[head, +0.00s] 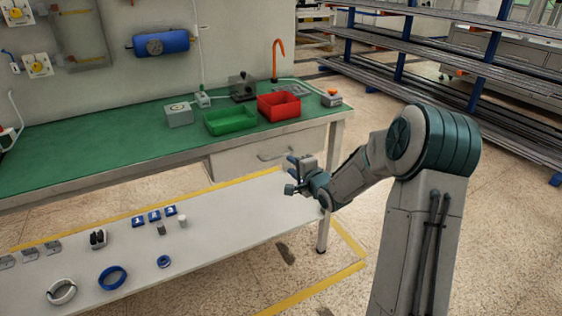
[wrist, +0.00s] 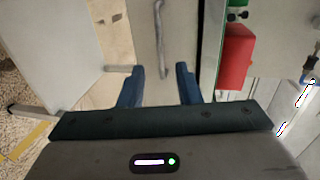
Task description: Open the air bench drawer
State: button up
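The air bench (head: 120,132) has a green top and stands against the wall. Its grey drawer (head: 235,164) sits under the right part of the top and looks shut. The drawer's bar handle (head: 277,152) is on its front; it also shows in the wrist view (wrist: 159,38) ahead of the fingers. My gripper (head: 290,175) is in front of the drawer, near the handle and apart from it. In the wrist view my gripper (wrist: 158,85) has its two blue fingers spread, with nothing between them.
A green bin (head: 231,121) and a red bin (head: 279,106) stand on the bench top. A low white table (head: 225,225) with rings, blue blocks and small parts lies in front of the bench. A shelf rack (head: 440,55) stands at the back right. Floor is clear at right of the bench.

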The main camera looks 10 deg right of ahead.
aim_at(279, 157)
jog(key=b+x, duration=0.1)
jog(key=x, duration=0.7)
jog(key=shift+w+a, duration=0.1)
jog(key=shift+w, duration=0.25)
jog(key=shift+c, duration=0.3)
grip_shut()
